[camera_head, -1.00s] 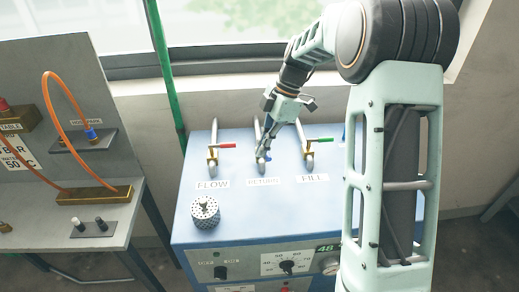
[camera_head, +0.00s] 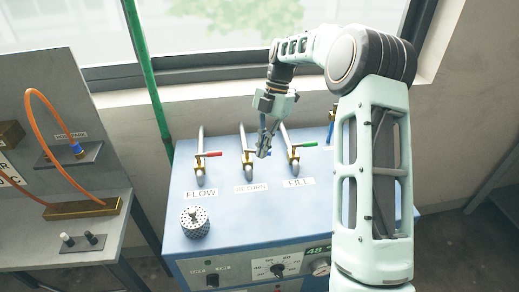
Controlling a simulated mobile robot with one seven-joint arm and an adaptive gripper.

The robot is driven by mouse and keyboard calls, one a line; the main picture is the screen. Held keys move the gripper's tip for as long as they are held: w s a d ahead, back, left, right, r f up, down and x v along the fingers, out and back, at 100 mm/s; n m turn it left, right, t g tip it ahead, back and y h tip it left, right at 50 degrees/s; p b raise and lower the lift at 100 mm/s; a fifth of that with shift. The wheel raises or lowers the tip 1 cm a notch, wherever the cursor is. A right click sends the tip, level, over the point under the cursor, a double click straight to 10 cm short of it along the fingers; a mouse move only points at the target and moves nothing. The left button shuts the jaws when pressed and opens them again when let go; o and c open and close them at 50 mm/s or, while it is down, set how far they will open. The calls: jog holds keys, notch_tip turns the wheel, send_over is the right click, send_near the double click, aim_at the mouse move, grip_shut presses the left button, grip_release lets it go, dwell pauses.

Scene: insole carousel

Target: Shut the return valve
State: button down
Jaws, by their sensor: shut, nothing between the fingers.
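Contact between fingers and handle is also unclear.
The flow valve (camera_head: 200,174) on the left has a red handle pointing right. The fill valve (camera_head: 294,162) has a green handle pointing right. A perforated metal cylinder (camera_head: 195,221) stands in front. A bench with orange hose (camera_head: 50,135) is at left.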

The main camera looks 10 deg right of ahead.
jog(key=shift+w+d+p, duration=0.4)
jog(key=shift+w, duration=0.35)
jog(key=shift+w+d+r, duration=0.1)
jog(key=shift+w, duration=0.15)
jog(key=shift+s, duration=0.1)
dwell(0.3)
